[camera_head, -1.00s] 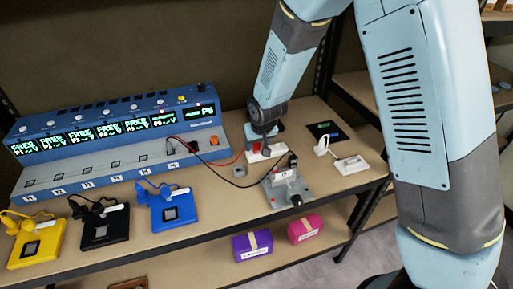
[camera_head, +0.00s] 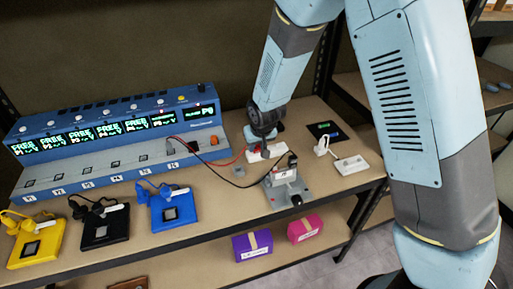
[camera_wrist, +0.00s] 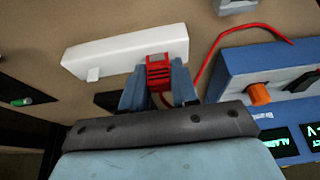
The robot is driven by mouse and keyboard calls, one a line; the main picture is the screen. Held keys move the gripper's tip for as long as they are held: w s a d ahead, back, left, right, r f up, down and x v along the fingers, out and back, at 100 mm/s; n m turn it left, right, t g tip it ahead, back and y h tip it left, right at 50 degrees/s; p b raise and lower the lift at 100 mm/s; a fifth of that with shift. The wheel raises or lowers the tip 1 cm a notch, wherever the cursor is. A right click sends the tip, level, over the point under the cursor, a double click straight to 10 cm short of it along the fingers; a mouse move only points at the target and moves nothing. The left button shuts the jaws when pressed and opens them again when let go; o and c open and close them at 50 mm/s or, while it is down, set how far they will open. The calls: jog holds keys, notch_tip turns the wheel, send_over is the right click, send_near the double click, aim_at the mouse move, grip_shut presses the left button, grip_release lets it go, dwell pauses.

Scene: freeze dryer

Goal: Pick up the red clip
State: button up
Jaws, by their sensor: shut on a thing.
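The red clip (camera_wrist: 158,72) sits between the two fingers of my gripper (camera_wrist: 157,84) in the wrist view, and the fingers are shut on it. Its ribbed red top shows, and a red cable runs close beside it. The clip is at the near edge of a white block (camera_wrist: 110,52); I cannot tell whether they touch. In the head view my gripper (camera_head: 264,147) is low over the shelf by the white block (camera_head: 277,151), and the clip is mostly hidden there.
A blue multi-channel console (camera_head: 120,135) stands at left behind blue (camera_head: 175,212), black (camera_head: 105,230) and yellow (camera_head: 36,245) units. A grey fixture (camera_head: 288,188) with a black lead stands in front of my gripper. A white plug (camera_head: 322,146) and white tray (camera_head: 350,164) are at right.

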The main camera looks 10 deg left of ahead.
grip_shut()
jog(key=shift+r, duration=0.45)
notch_tip(320, 180, up, 3)
jog(key=shift+f, duration=0.15)
jog(key=s+d+r, duration=0.7)
jog(key=s+r, duration=0.2)
jog(key=s, duration=0.3)
jog(key=shift+d+r, duration=0.2)
jog(key=shift+d, duration=0.05)
jog(key=shift+f, duration=0.15)
jog(key=shift+w+f, duration=0.1)
jog(key=shift+f, duration=0.05)
